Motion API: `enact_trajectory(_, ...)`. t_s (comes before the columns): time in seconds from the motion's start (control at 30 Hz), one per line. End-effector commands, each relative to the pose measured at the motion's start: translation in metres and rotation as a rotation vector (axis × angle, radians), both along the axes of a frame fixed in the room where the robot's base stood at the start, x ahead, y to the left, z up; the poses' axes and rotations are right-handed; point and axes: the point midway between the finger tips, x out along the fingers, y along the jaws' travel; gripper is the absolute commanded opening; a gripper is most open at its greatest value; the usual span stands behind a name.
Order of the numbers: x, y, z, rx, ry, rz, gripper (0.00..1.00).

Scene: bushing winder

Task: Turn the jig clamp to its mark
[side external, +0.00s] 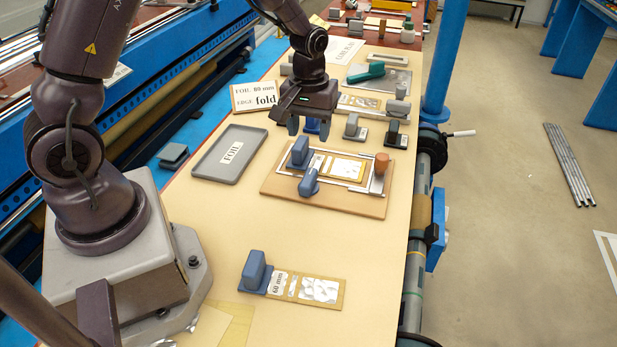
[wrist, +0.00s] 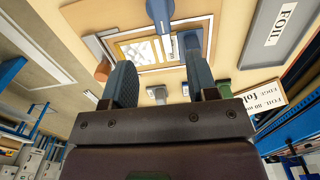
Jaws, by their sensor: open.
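The jig is a wooden board (side external: 345,203) with a pale metal frame around a silver sheet piece. A blue clamp handle (side external: 310,181) lies along its front left side and also shows in the wrist view (wrist: 159,14). A taller blue block (side external: 300,151) stands at the frame's left end, and an orange-brown knob (side external: 381,163) at its right end. I cannot tell for certain which part is the task's clamp, nor make out its mark. My gripper (side external: 309,127) is open and empty, pointing down above the area behind the jig; its fingers also show in the wrist view (wrist: 161,83).
A grey FOIL tray (side external: 230,154) lies left of the jig, with a "FOIL 80 mm, EDGE fold" sign (side external: 255,96) behind it. Small clamp-like blocks (side external: 355,128) stand behind the jig. A 60 mm sample board (side external: 318,291) lies in front; the tabletop between is clear.

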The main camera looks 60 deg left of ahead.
Motion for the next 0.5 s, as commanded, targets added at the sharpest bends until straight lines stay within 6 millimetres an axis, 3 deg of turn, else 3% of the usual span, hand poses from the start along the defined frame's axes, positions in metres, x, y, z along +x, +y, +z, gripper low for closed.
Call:
enact_trajectory(0.17,-0.002,0.0,-0.013,-0.001,0.005,0.026,0.53)
enact_trajectory(0.5,-0.003,-0.001,-0.081,-0.001,0.007,0.022,0.53)
